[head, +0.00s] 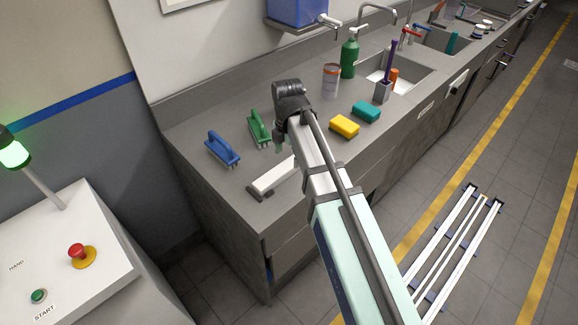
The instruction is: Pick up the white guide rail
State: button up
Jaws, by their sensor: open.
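The white guide rail (272,176) lies on the grey counter near its front left part. It is a pale bar with a dark foot at its near left end. Its far right end runs behind my arm and is hidden. My gripper (281,148) points down above the counter, just beyond the rail in the picture, and is mostly hidden behind my wrist. It is open, and nothing shows between its fingers. I cannot tell its exact height over the counter.
A blue brush (222,149) and a green brush (258,130) stand left of my gripper. Yellow (344,126) and green (367,111) sponges, a tin (330,80) and a green bottle (349,57) are to the right. A control box (75,285) stands at lower left.

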aim_at(289, 164)
jog(key=shift+w+d+f+p, duration=0.1)
jog(key=shift+f+p, duration=0.4)
jog(key=shift+f, duration=0.75)
jog(key=shift+w+d+f+p, duration=0.1)
jog(key=shift+f+p, duration=0.35)
jog(key=shift+f, duration=0.8)
grip_shut()
